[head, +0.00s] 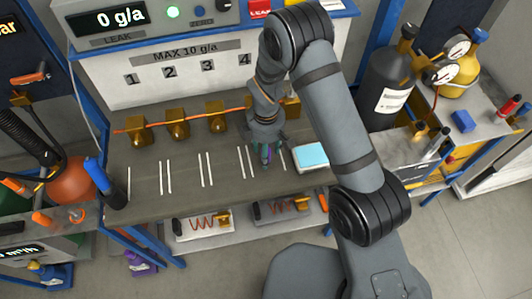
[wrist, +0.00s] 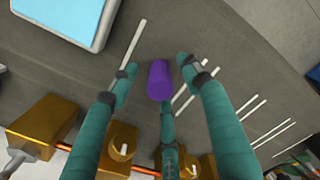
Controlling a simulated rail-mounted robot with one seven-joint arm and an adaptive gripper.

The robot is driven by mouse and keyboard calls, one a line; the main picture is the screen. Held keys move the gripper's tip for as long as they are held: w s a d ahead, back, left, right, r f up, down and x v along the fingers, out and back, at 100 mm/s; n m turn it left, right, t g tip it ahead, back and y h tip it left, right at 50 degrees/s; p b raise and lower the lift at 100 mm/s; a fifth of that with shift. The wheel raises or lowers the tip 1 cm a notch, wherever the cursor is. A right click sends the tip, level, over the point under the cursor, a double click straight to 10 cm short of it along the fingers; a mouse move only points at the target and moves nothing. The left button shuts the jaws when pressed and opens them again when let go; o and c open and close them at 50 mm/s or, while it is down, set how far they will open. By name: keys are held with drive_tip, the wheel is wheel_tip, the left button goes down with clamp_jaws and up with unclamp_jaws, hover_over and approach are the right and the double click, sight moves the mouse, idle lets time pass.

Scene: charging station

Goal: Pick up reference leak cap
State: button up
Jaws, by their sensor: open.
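A small purple cylinder, which looks like the reference leak cap (wrist: 160,80), stands on the grey bench top in the wrist view. My gripper (wrist: 155,66) has teal fingers spread around it, one on each side and one below in the picture. Gaps show between the side fingers and the cap. The lower finger overlaps its near end, and I cannot tell whether they touch. In the head view my gripper (head: 267,155) is low over the bench, near the white strips, and largely hides the cap.
A light-blue-topped white box (head: 312,156) sits just right of my gripper. Brass blocks (head: 177,124) joined by an orange tube line the back of the bench (head: 150,205). White strips mark the bench. A dark gas cylinder (head: 391,88) stands at the right.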

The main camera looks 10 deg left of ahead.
drive_tip(key=shift+c, duration=0.5)
drive_tip(key=c, duration=1)
drive_tip(key=shift+o, duration=0.2)
drive_tip(key=shift+r, duration=0.1)
